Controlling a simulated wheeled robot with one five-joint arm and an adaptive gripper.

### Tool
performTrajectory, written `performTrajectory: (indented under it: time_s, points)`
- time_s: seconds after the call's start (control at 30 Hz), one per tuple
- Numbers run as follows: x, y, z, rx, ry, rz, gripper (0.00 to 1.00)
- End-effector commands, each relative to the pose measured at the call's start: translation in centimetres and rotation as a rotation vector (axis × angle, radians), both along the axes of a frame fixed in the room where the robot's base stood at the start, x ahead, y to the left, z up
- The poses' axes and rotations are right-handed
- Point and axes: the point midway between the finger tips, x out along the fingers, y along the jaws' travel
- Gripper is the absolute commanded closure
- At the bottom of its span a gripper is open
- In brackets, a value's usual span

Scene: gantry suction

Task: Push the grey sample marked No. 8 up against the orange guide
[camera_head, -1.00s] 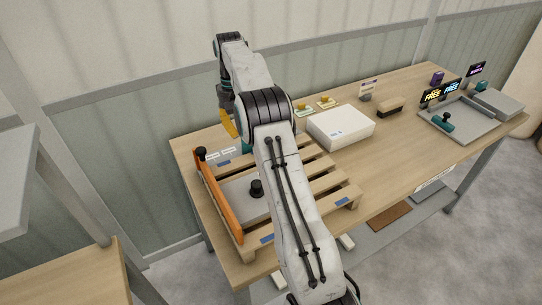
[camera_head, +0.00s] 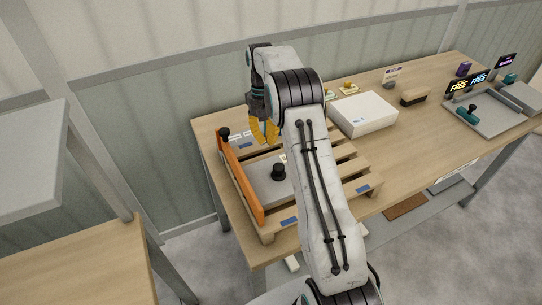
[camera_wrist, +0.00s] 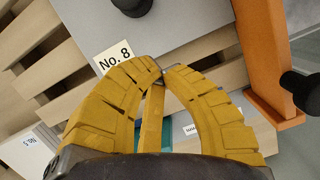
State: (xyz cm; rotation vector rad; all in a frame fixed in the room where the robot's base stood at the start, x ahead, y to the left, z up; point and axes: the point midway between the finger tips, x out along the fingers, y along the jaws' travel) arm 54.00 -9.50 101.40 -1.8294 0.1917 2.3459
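The grey sample (camera_head: 262,192) is a flat plate with a black knob (camera_head: 278,172), lying on the wooden pallet. Its "No. 8" label (camera_wrist: 113,56) shows in the wrist view, beside my fingertips. The orange guide (camera_head: 240,178) runs along the pallet's left side; in the wrist view the guide (camera_wrist: 268,50) is at the right. The sample lies close to the guide; I cannot tell whether they touch. My gripper (camera_head: 265,137) is above the far end of the pallet, its yellow fingertips (camera_wrist: 163,71) together at the sample's labelled edge, with nothing visibly held.
A white box (camera_head: 362,114) stands right of the pallet, with a brown block (camera_head: 414,96) beyond it. A grey tray (camera_head: 490,118) with FREE signs is at the far right. Bare tabletop lies right of the pallet.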

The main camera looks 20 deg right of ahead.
Motion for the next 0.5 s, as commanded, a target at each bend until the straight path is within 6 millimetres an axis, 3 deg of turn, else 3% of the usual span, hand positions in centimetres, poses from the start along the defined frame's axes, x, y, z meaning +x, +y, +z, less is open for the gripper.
performTrajectory:
  time_s: [0.13,0.5]
  points:
    - [-0.8,0.2,-2.5,0.001,0.004,0.0,1.0]
    - [-3.3,0.7,-2.3,0.0,-0.001,0.0,1.0]
